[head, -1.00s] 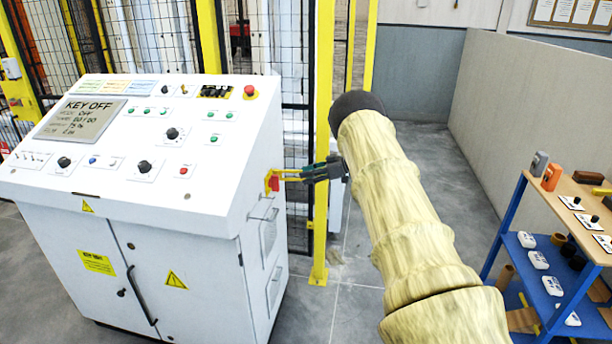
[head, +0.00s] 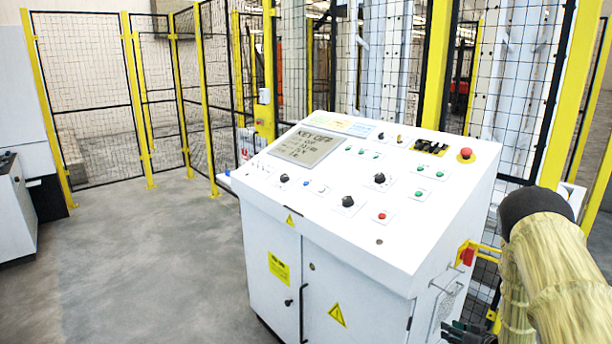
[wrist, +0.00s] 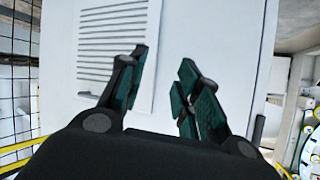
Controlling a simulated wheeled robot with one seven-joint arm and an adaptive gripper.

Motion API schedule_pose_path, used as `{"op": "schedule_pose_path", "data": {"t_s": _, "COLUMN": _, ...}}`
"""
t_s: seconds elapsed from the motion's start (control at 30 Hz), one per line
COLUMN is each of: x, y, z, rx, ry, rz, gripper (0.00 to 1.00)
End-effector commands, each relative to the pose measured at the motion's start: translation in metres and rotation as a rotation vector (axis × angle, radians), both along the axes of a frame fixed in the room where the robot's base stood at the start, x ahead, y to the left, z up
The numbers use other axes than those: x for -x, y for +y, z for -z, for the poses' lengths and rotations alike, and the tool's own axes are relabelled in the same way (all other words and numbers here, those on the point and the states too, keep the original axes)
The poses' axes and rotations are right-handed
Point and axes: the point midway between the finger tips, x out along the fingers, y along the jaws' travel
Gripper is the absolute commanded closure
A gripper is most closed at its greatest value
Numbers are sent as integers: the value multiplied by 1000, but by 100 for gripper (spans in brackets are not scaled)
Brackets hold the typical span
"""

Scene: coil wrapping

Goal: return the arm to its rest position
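My arm, in its pale yellow cover (head: 555,265), is at the right edge of the head view. My gripper (head: 465,332) is partly visible at the bottom, beside the lower right side of the white control console (head: 365,265). In the wrist view my gripper (wrist: 164,62) has its two dark, green-padded fingers apart with nothing between them. Behind them is a white panel with a slatted vent (wrist: 113,45). I cannot tell whether the fingers touch it.
The console's sloping top has a display (head: 305,147) reading KEY OFF and a red button (head: 466,154). A red part (head: 467,255) on a yellow bracket sticks out from its right side. Yellow-posted mesh fencing (head: 85,75) stands behind. The grey floor (head: 150,265) at left is clear.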

Motion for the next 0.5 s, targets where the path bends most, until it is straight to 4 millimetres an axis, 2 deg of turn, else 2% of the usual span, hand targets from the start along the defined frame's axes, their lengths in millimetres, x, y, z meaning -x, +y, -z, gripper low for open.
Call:
{"op": "schedule_pose_path", "data": {"t_s": 0.03, "x": 19, "y": 20, "z": 19, "rx": -2, "ry": 46, "rz": 27, "gripper": 67}}
{"op": "schedule_pose_path", "data": {"t_s": 0.2, "x": 85, "y": 72, "z": 69, "rx": 18, "ry": 197, "rz": 108, "gripper": 67}}
{"op": "schedule_pose_path", "data": {"t_s": 0.37, "x": 158, "y": 118, "z": 104, "rx": 48, "ry": 353, "rz": 158, "gripper": 67}}
{"op": "schedule_pose_path", "data": {"t_s": 0.5, "x": 227, "y": 155, "z": 124, "rx": 79, "ry": 498, "rz": 182, "gripper": 67}}
